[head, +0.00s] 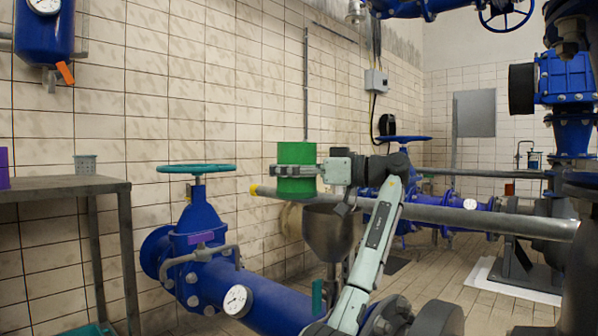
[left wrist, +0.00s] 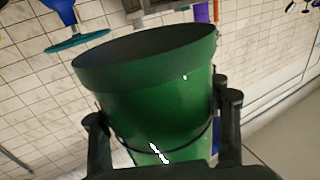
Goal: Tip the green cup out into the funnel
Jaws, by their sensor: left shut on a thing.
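The green cup (head: 297,154) is upright in the head view, held above the floor in front of the tiled wall. My left gripper (head: 296,177) is shut around its side, with the arm rising from below. In the left wrist view the cup (left wrist: 150,95) fills the middle between my two fingers (left wrist: 162,135); its inside is dark and I cannot tell what it holds. The grey metal funnel (head: 328,232) stands below and slightly right of the cup, with a gap between them. My forearm partly covers the funnel's right side. My right gripper does not show.
A blue valve with a teal handwheel (head: 196,168) and a gauge (head: 237,300) stands left of the funnel. A grey pipe (head: 480,218) runs behind to the right. A metal table (head: 60,190) at left bears a small grey perforated cup (head: 85,164).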

